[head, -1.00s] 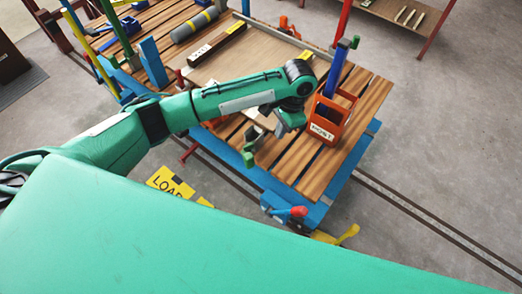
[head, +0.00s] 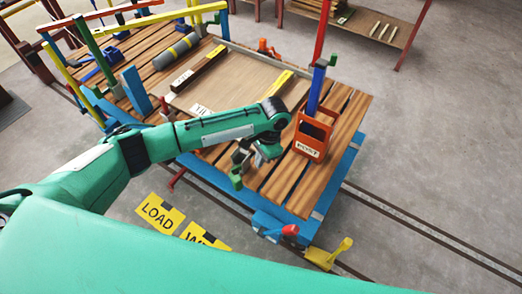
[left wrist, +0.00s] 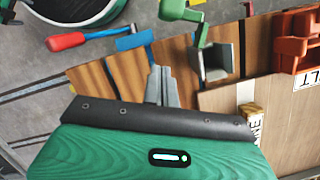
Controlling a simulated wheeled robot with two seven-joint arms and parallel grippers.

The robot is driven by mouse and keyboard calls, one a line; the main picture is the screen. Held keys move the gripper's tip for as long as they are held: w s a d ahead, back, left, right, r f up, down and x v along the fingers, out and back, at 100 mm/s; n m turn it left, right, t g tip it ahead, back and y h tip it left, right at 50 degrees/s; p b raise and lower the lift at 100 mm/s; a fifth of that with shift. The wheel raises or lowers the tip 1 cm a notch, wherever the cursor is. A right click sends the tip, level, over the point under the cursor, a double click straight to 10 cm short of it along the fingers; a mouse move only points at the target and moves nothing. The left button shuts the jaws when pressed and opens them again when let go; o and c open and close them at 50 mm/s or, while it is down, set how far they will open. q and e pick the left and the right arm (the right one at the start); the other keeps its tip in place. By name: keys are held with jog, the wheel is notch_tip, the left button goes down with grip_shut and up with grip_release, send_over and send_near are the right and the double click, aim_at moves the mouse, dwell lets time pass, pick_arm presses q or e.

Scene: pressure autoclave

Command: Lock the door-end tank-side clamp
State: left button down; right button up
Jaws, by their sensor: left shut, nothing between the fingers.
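A green clamp (head: 236,180) with a grey block sits at the near edge of the wooden-slatted cart (head: 342,112). It also shows in the left wrist view (left wrist: 205,45), green lever raised, just ahead and right of the fingers. My left gripper (head: 264,160) is shut and empty, low over the slats beside this clamp. Its grey fingertips (left wrist: 163,85) appear apart from the clamp. Which clamp is the door-end tank-side one carries no readable mark. My right gripper is out of view.
A red-tipped lever (head: 289,230) and yellow pedal (head: 330,255) sit at the cart's near corner. A yellow-labelled bar (head: 280,84) lies on the tray.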

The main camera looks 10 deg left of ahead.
aim_at(238, 175)
pick_arm(q)
jog(key=s+a+f+p, duration=0.2)
jog(key=s+a+f, duration=0.1)
jog(key=shift+s+a+f, duration=0.25)
jog(key=shift+s+f, duration=0.05)
jog(key=shift+f, duration=0.05)
dwell(0.3)
